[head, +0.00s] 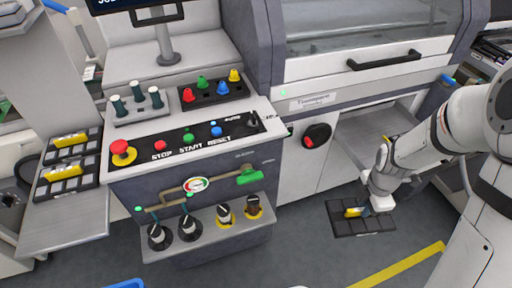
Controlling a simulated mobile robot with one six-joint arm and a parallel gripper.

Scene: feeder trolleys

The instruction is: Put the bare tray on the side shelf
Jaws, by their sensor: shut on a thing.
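A flat dark tray (345,226) with several compartments and a yellow bar on top is in the lower right, above the floor. My gripper (368,209) is shut on this tray by its bar. The gripper's body partly hides the bar, so I cannot see the fingertips clearly. No parts show in the tray's visible compartments. The side shelf (65,228) is a light grey surface at the far left. Two dark trays with yellow bars lie toward its back, one at the rear (85,143) and one nearer (48,190). Its front part is bare.
A control console (190,180) with buttons and a red stop knob (123,152) stands between the shelf and the held tray. Its lower ledge (205,238) holds several knobs. A grey machine shelf (365,140) is behind my arm. A yellow floor line (400,265) runs at the lower right.

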